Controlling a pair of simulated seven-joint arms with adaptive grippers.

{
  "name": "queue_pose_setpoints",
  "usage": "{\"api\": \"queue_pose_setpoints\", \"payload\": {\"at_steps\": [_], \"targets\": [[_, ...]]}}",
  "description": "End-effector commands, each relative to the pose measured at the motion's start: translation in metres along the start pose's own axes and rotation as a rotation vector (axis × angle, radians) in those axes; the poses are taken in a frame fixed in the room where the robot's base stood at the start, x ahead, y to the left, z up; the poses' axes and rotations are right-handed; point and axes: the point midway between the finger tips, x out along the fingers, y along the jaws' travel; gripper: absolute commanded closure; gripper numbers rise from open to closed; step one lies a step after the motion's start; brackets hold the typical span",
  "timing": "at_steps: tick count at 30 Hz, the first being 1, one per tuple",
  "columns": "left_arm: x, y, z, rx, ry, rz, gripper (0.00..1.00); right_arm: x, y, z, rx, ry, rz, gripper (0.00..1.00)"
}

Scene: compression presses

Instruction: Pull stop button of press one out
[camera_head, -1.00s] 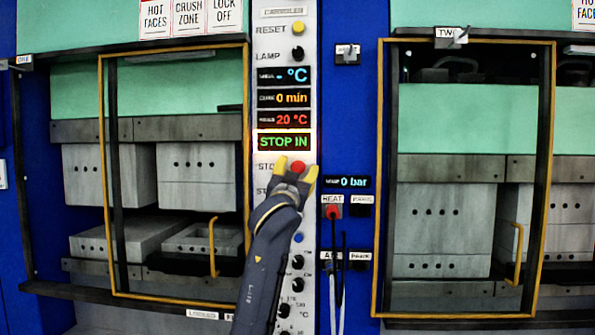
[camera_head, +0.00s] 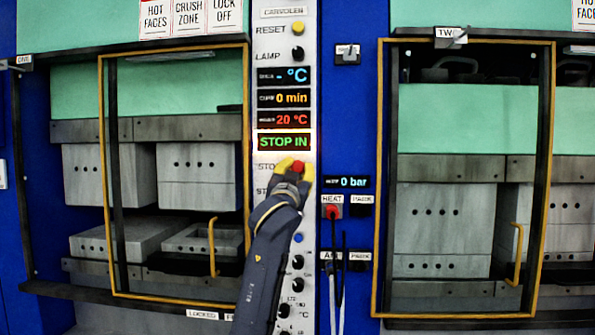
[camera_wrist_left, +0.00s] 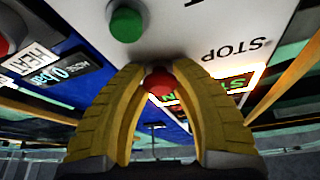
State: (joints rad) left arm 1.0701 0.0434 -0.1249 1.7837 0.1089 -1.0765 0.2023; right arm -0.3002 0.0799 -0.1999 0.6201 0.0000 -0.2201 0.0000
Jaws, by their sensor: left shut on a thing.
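The red stop button (camera_head: 298,167) sits on the white control panel (camera_head: 265,220) of press one, just below the lit display (camera_head: 284,142) reading "STOP IN". My left gripper (camera_head: 294,168) has its yellow fingertips closed around the button. In the left wrist view, the red button (camera_wrist_left: 159,81) shows between the tips of the yellow fingers (camera_wrist_left: 158,85), with the word STOP on the panel at its right. My right gripper is in neither view.
A green button (camera_wrist_left: 126,22) is on the panel beside the fingers in the left wrist view. Black knobs (camera_head: 298,262) and a blue button (camera_head: 298,238) lie below the gripper. The yellow-framed guard (camera_head: 247,120) of press one stands left, the guard (camera_head: 549,130) of press two right.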

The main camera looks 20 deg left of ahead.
Motion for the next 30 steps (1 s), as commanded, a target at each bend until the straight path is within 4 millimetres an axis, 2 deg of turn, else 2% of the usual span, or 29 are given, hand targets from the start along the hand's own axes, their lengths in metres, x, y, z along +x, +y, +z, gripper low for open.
{"api": "queue_pose_setpoints", "payload": {"at_steps": [5,11,17,18,25,30], "targets": [[-0.003,0.001,0.0,-0.001,-0.001,0.001,1.0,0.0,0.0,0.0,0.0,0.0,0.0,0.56],[-0.016,0.001,-0.005,0.0,-0.003,0.001,1.0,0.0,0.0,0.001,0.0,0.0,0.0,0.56],[-0.016,0.001,-0.004,0.002,-0.005,0.001,1.0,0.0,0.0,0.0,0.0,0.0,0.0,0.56],[-0.016,0.001,-0.004,0.002,-0.005,0.001,0.71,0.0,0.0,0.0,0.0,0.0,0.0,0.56],[-0.016,0.001,-0.005,0.001,-0.003,0.001,0.44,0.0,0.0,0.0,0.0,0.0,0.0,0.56],[-0.016,0.0,-0.005,0.001,-0.002,0.0,0.43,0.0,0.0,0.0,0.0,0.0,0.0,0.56]]}}
